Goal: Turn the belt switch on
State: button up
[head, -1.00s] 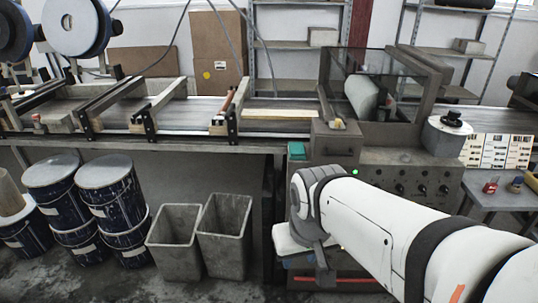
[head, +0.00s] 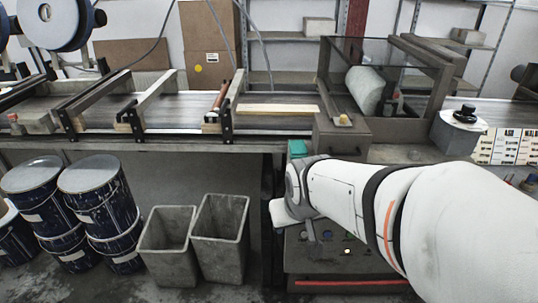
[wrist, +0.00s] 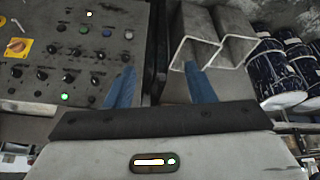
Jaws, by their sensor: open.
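The control panel (wrist: 75,45) shows at the left of the wrist view, with rows of dark knobs, a blue button and lit green lamps. A yellow plate with an orange rotary switch (wrist: 16,46) sits at its left edge. Which control is the belt switch I cannot tell. My gripper (wrist: 161,86) is open and empty; its blue fingers are spread apart, the left one overlapping the panel's edge in the picture. In the head view my arm hides most of the panel, and the fingers are not clear there.
The conveyor belt (head: 175,112) runs across the back, with a glass-sided machine housing (head: 385,75) at right. Two grey bins (head: 220,235) stand on the floor left of the machine, beside several dark blue drums (head: 95,205). A teal box (head: 297,149) is on the machine's corner.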

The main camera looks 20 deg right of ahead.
jog(key=w+d+f+n+t+h+b, duration=0.1)
jog(key=w+d+f+t+b, duration=0.6)
jog(key=w+f, duration=0.3)
jog(key=w+d+f+t+h+b, duration=0.1)
jog(key=w+d+f+t+b, duration=0.5)
jog(key=w+d+f+b, duration=0.35)
jog(key=w+p, duration=0.1)
jog(key=w, duration=0.7)
jog(key=shift+w+d+f+h+p, duration=0.2)
jog(key=shift+f+h+p, duration=0.1)
jog(key=shift+f+p, duration=0.15)
